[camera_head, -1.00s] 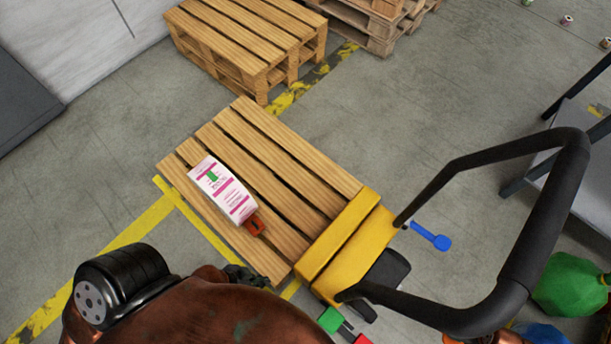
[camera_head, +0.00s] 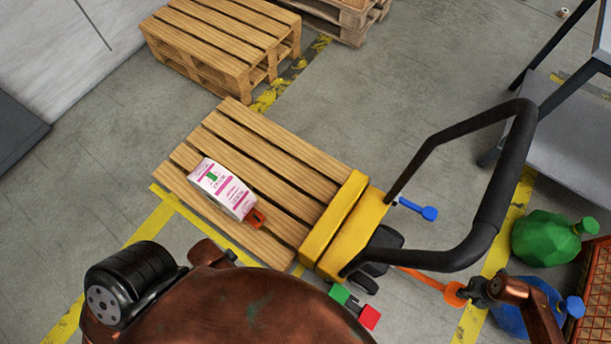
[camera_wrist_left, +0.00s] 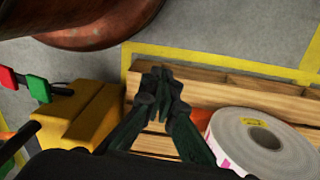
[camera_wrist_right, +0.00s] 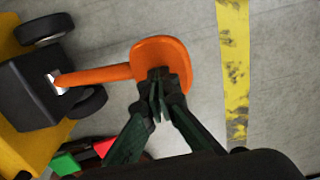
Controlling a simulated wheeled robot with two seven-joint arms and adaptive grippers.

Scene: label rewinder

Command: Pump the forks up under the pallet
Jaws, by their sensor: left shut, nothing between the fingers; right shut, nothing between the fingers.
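The wooden pallet (camera_head: 282,158) lies on the floor, with the yellow pallet truck (camera_head: 348,225) at its end. The forks are hidden under the boards. An orange pump pedal (camera_head: 455,294) sticks out from the truck towards the right; its round pad shows in the right wrist view (camera_wrist_right: 173,52). My right gripper (camera_head: 476,291) is shut and empty, its fingertips at the pad; I cannot tell whether they touch. It also shows in the right wrist view (camera_wrist_right: 157,82). My left gripper (camera_wrist_left: 160,82) is shut and empty over the pallet's near edge, beside a white label roll (camera_wrist_left: 258,138).
The truck's black handle loop (camera_head: 487,215) rises on the right, with a blue lever (camera_head: 418,209) beside it. Green (camera_head: 339,293) and red (camera_head: 369,317) blocks sit near the truck. Green (camera_head: 545,239) and blue containers stand right. Stacked pallets (camera_head: 222,40) stand behind.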

